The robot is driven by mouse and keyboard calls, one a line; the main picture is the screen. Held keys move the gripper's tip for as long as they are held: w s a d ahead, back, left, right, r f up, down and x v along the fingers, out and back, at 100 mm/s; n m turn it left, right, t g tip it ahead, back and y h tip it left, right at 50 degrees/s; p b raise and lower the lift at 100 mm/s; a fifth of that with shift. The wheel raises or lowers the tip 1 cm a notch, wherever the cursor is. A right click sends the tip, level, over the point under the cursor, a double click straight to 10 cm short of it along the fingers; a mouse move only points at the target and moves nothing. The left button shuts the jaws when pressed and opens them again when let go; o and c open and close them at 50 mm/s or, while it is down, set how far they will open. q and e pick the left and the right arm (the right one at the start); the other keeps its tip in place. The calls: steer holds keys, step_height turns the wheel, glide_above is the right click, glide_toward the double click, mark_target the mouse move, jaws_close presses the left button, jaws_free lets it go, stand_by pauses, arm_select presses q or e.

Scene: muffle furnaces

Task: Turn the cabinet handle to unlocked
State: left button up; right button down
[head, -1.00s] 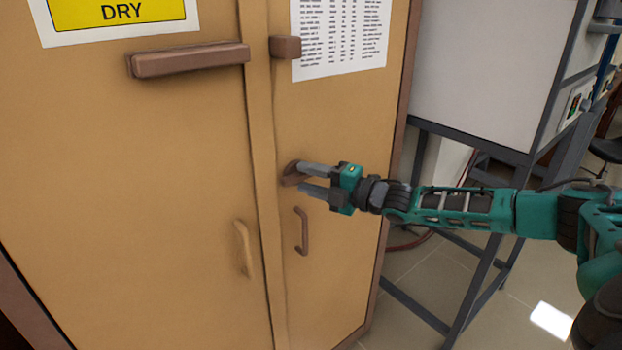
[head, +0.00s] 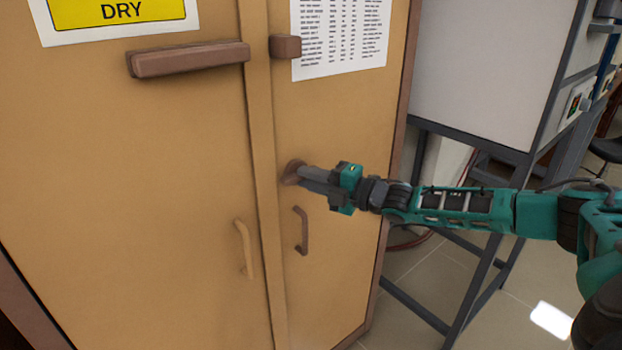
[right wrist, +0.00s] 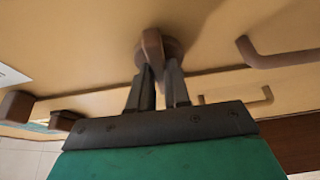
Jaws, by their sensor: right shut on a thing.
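The cabinet (head: 140,190) is tan with brown trim and two doors. Its small brown turning handle (head: 291,172) sits on a round base on the right door, above a brown pull. In the right wrist view the turning handle (right wrist: 152,48) stands out from its round base, its grip between my fingers. My right gripper (head: 303,174) is shut on this handle, and its fingers hide part of it. The right gripper also shows in the right wrist view (right wrist: 158,80). My left gripper is not in view.
A brown pull (head: 302,230) is just below the turning handle, and a tan pull (head: 244,248) is on the left door. A brown bar (head: 188,60) and a block (head: 285,47) are higher up. A grey metal stand (head: 470,140) is to the right.

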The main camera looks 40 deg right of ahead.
steer(key=m, duration=0.1)
steer(key=m+t, duration=0.1)
steer(key=m, duration=0.1)
steer(key=shift+f+m+b, duration=0.3)
steer(key=shift+b, duration=0.05)
steer(key=m+t+h+p, duration=0.1)
steer(key=m+h, duration=0.1)
steer(key=m, duration=0.3)
steer(key=m+t+h+p, duration=0.1)
steer(key=m+t+h, duration=0.1)
steer(key=m, duration=0.4)
steer(key=m+t+h+p, duration=0.1)
steer(key=m+t, duration=0.1)
steer(key=m, duration=0.4)
steer(key=shift+a+f+h, duration=0.15)
steer(key=shift+a+h, duration=0.25)
steer(key=shift+m+p, duration=0.3)
steer(key=shift+m, duration=0.5)
steer(key=shift+m+h, duration=0.3)
steer(key=shift+h, duration=0.1)
steer(key=c, duration=1.1)
jaws_free()
steer(key=shift+t, duration=0.3)
